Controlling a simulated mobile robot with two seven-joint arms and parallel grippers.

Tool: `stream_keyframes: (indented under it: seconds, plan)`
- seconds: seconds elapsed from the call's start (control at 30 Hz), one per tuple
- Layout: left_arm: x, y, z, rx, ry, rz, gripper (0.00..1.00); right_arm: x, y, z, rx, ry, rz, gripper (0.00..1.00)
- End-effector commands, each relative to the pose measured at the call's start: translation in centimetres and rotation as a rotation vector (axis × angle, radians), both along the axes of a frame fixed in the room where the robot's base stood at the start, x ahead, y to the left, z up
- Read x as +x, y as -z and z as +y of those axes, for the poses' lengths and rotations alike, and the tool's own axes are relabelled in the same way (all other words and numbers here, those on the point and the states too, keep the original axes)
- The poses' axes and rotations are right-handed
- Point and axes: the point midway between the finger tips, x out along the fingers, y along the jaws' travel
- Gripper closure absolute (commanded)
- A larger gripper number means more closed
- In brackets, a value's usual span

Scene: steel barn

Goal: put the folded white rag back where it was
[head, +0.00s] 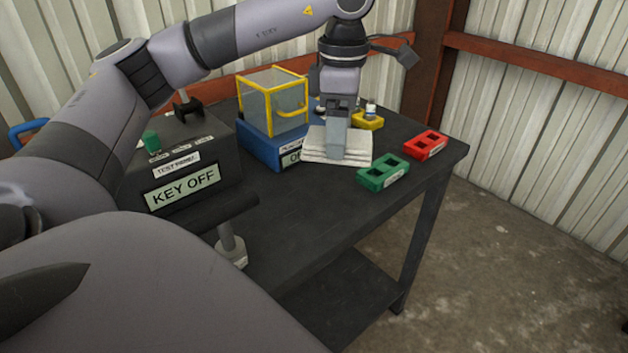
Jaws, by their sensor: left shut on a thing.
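The folded white rag (313,147) is a flat layered stack near the back right of the dark table. My left gripper (336,156) reaches down onto it from above and is shut on it. The gripper's fingers hide part of the rag's middle. I cannot tell whether the rag rests on the table or is held just above it. My right gripper is not in view.
A blue box with a yellow-framed clear cover (274,104) stands left of the rag. Green (383,173), red (425,146) and yellow (369,121) blocks lie around it. A dark test panel (180,165) reads KEY OFF. The table's (310,215) front middle is bare.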

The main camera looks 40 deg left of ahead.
Motion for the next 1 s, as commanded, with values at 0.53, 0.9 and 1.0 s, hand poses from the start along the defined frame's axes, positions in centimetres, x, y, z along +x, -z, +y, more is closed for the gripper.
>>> stream_keyframes:
  seconds: [0.53,0.9,1.0]
  plan:
    - [-1.5,-4.1,3.9,0.000,-0.861,-0.001,0.53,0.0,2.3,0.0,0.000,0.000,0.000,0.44]
    - [-1.6,2.4,4.0,0.002,-0.901,0.006,0.53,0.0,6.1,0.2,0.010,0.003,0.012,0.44]
    - [-1.6,4.8,4.0,0.001,-0.901,0.005,0.53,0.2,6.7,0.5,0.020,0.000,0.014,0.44]
